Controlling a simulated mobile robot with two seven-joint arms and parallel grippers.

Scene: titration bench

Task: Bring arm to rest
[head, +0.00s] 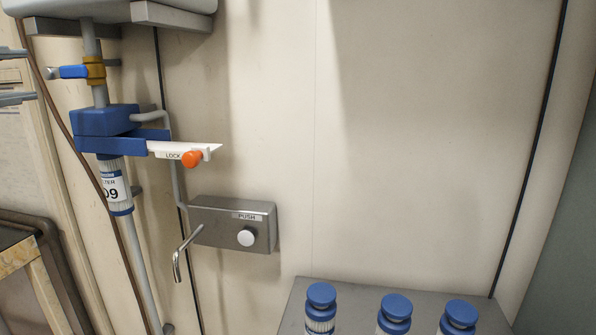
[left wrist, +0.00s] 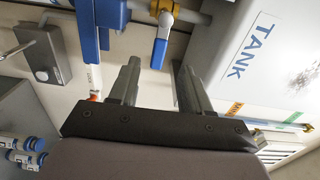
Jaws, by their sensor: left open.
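My left gripper (head: 31,75) shows at the left edge of the head view as two grey fingers, apart with nothing between them. In the left wrist view its fingers (left wrist: 158,68) are also spread and empty. Ahead of them is a blue valve handle (left wrist: 160,53) below the white TANK (left wrist: 265,50). In the head view the blue handle (head: 73,71) sits on a brass valve (head: 95,70), just right of the fingers and apart from them. My right gripper is in neither view.
A blue filter housing (head: 107,121) with a white LOCK lever (head: 180,149) and orange knob (head: 192,159) hangs below the valve. A grey PUSH box (head: 232,224) with a spout is on the wall. Blue-capped cartridges (head: 395,307) stand on a grey ledge (head: 358,302). The wall right of the box is clear.

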